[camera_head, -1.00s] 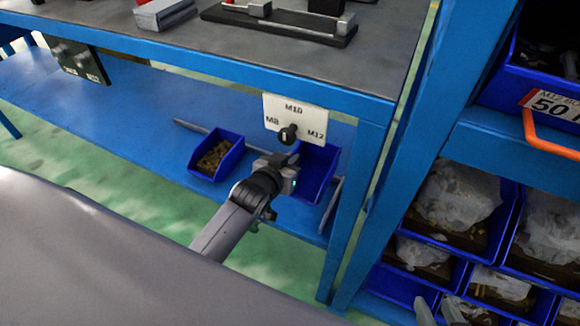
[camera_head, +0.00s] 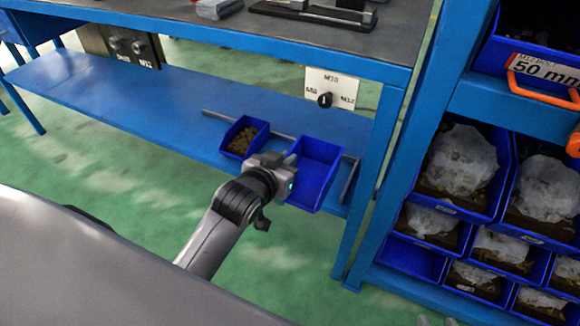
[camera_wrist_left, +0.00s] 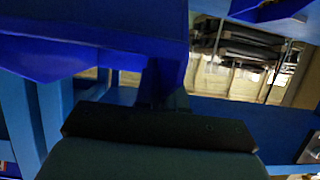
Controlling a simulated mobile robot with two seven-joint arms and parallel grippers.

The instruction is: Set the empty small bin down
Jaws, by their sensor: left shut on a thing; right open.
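The empty small blue bin (camera_head: 317,172) is in the head view at the lower shelf's right part. My left gripper (camera_head: 290,172) is shut on the bin's left side. Whether the bin's base touches the shelf (camera_head: 150,112) or hangs just above or in front of its edge, I cannot tell. In the left wrist view the bin (camera_wrist_left: 90,50) fills the upper left, tight against my dark gripper (camera_wrist_left: 165,100). My right gripper (camera_head: 437,321) shows only its fingertips at the head view's bottom edge; they are apart.
A second blue bin (camera_head: 243,137) with brownish parts stands left on the lower shelf. A thin rail (camera_head: 275,135) lies behind the bins. A selector plate (camera_head: 331,90) hangs above. A table leg (camera_head: 372,180) and a rack of filled bins (camera_head: 455,165) are at right.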

